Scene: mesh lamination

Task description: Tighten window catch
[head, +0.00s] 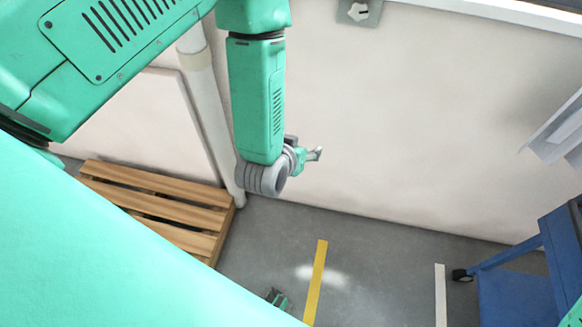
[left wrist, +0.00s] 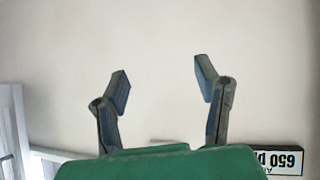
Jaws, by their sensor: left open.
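A small grey plate with a whitish, knob-like piece (head: 358,10) is on the wall at the top edge of the head view, just below the window frame. It may be the window catch, but it is partly cut off and I cannot tell how it is turned. My left gripper (head: 314,154) hangs well below it, in front of the pale wall and apart from it. In the left wrist view my left gripper (left wrist: 162,76) has its two fingers spread, with only bare wall between them. No catch shows in that view. My right gripper does not show clearly.
A wooden pallet (head: 160,205) lies on the floor by a white pipe (head: 203,95). A blue wheeled cart (head: 515,275) stands at the right. A sign (left wrist: 283,161) appears upside down in the wrist view.

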